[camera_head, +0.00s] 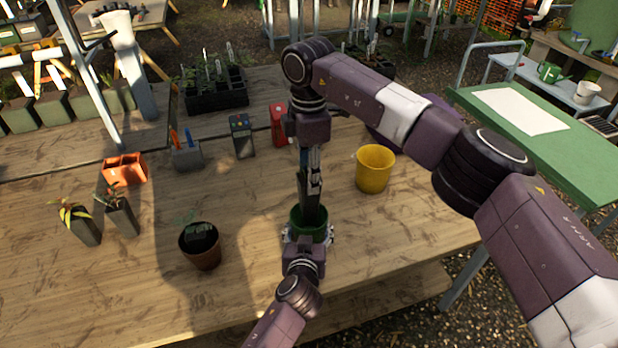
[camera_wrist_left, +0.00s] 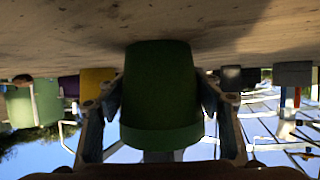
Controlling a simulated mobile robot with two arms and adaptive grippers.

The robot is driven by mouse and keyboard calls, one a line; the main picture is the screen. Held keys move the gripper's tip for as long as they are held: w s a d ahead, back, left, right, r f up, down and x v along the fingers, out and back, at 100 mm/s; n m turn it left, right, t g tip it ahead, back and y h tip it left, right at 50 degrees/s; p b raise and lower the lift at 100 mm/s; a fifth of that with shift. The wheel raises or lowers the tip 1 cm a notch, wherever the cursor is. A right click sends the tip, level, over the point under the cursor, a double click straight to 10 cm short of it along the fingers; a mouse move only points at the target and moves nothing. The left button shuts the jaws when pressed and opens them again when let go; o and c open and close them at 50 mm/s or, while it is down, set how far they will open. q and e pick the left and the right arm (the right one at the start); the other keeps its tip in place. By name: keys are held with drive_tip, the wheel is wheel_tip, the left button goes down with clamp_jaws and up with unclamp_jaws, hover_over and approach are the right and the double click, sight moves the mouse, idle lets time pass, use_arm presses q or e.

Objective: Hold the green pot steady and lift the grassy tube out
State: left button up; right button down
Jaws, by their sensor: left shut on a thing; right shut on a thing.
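The green pot (camera_head: 297,222) stands on the wooden bench near its front edge. My left gripper (camera_head: 308,234) is shut around it, one finger on each side. In the left wrist view, which is upside down, the green pot (camera_wrist_left: 160,95) sits between the two fingers. A dark tube (camera_head: 313,208) stands nearly upright in the mouth of the pot. My right gripper (camera_head: 311,182) reaches down from above and is shut on the tube's upper part. Grass on the tube cannot be made out. The tube's lower end is hidden by the pot.
A yellow pot (camera_head: 375,172) stands to the right and a brown pot with a seedling (camera_head: 202,254) to the left. Dark tubes with plants (camera_head: 83,228), an orange pot (camera_head: 124,171) and a red box (camera_head: 278,124) stand farther off. The bench front right is clear.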

use_arm(q)
drive_tip(key=o, duration=1.2)
drive_tip(key=shift+o, duration=0.2)
drive_tip(key=v, duration=1.2)
